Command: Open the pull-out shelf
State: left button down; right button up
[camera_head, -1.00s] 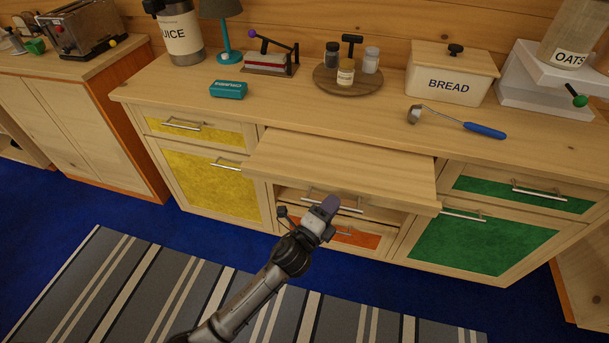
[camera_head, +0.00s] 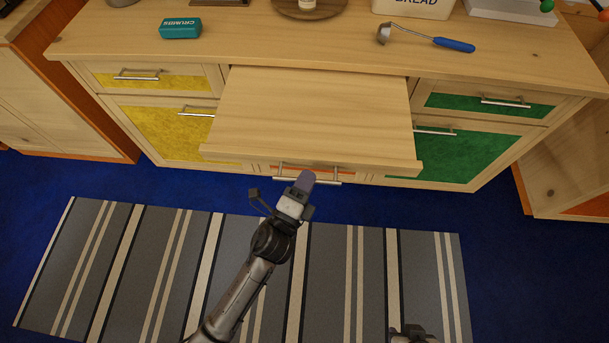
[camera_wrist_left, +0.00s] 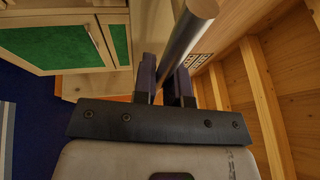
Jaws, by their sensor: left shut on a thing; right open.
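The pull-out shelf (camera_head: 315,112) is a plain wooden board that sticks out well beyond the front of the cabinet, under the countertop. A metal bar handle (camera_head: 322,181) runs along its front edge. My left gripper (camera_head: 304,182) is at this handle, and in the left wrist view its fingers (camera_wrist_left: 167,88) are shut around the bar handle (camera_wrist_left: 190,32). My right gripper (camera_head: 412,334) shows only in part at the bottom edge of the head view; its fingertips are hard to make out.
Yellow drawer fronts (camera_head: 150,79) are left of the shelf, green ones (camera_head: 445,156) right. A teal box (camera_head: 180,28) and a blue-handled scoop (camera_head: 454,44) lie on the countertop (camera_head: 300,45). Blue floor and a striped rug (camera_head: 120,265) leave free room in front.

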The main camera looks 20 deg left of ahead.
pick_arm(q)
jog(key=c, duration=1.2)
grip_release()
jog(key=shift+b+v, duration=1.1)
jog(key=shift+v, duration=5.85)
jog(key=shift+w+a+f, duration=0.1)
